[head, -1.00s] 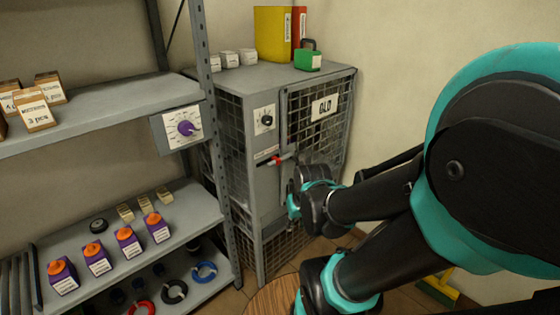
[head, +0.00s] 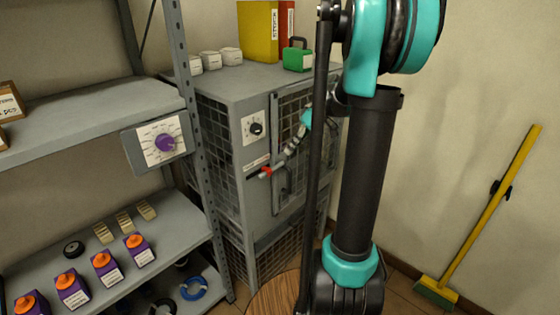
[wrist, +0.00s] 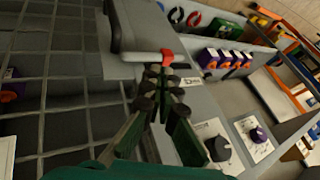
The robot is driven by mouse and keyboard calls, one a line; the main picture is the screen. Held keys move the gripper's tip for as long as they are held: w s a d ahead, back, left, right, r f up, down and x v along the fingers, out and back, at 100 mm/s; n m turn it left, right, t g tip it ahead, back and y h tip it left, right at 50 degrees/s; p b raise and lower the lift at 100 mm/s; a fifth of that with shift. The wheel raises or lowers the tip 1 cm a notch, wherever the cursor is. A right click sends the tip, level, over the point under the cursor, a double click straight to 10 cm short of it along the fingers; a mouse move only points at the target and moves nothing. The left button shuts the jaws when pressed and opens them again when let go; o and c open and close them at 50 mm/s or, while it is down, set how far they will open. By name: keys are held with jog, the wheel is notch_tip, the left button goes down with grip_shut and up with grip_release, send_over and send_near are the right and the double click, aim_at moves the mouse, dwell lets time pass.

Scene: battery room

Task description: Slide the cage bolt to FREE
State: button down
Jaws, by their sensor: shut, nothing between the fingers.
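The cage bolt is a pale metal rod with a red handle (head: 266,171) on the front of the grey mesh cage (head: 232,200). In the wrist view the red handle (wrist: 167,55) stands just beyond my fingertips, with the rod running left from it. My gripper (wrist: 158,84) is shut and empty, its dark fingertips close to the handle; whether they touch it I cannot tell. In the head view my gripper (head: 282,158) reaches down to the handle from the upper right. A small label plate (wrist: 190,81) sits beside the bolt, its text unreadable.
A black rotary knob (head: 257,129) is above the bolt on the cage front. A shelf unit (head: 90,115) with a purple dial (head: 165,142) stands to the left. A round wooden top (head: 275,296) is below. A broom (head: 487,215) leans on the right wall.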

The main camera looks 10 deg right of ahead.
aim_at(264, 171)
jog(key=shift+w+d+r, duration=0.35)
jog(key=shift+w+d, duration=0.15)
jog(key=shift+w, duration=0.3)
jog(key=x, duration=1)
jog(key=shift+a, duration=0.2)
jog(key=shift+r, duration=0.1)
jog(key=s+a, duration=0.3)
jog(key=a, duration=0.2)
jog(key=shift+s, duration=0.35)
